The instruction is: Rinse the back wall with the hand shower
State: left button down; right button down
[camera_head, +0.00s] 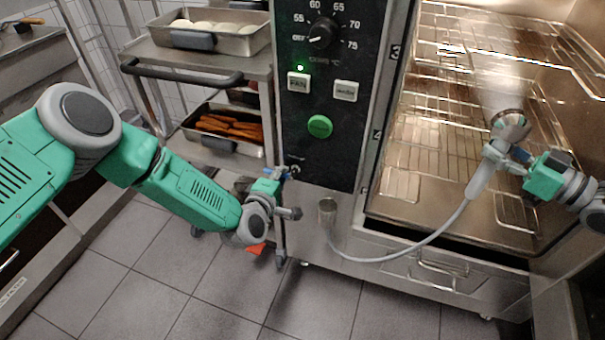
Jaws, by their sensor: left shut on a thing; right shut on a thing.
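The hand shower (482,178) has a light grey handle and a round metal head that is up inside the open oven chamber. My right gripper (521,157) is shut on it just below the head. Its grey hose (405,254) hangs in a loop to a metal cup-like fitting (327,211) on the oven front. The chamber's back wall (480,45) shows behind wire racks, partly hidden by them. My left gripper (283,173) is shut on a small tap (294,169) at the lower left of the control panel; the fingers partly hide it.
The black control panel (325,90) has a dial, a green button and a lit green lamp. A steel cart (245,65) at left holds a pan of pale rounds (215,42) and a pan of orange food (222,140). A drawer (440,275) sits under the chamber. Grey floor tiles in front are clear.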

pick_arm(q)
jog(key=shift+s+d+f, duration=0.3)
jog(key=c, duration=1.6)
grip_release()
jog(key=shift+o, duration=0.3)
jog(key=shift+w+r, duration=0.15)
pick_arm(e)
jog(key=shift+d, duration=0.2)
pick_arm(q)
jog(key=shift+s+a, duration=0.15)
jog(key=shift+s, duration=0.1)
jog(key=v, duration=1.1)
jog(key=shift+s, duration=0.2)
pick_arm(e)
jog(key=shift+a, duration=0.1)
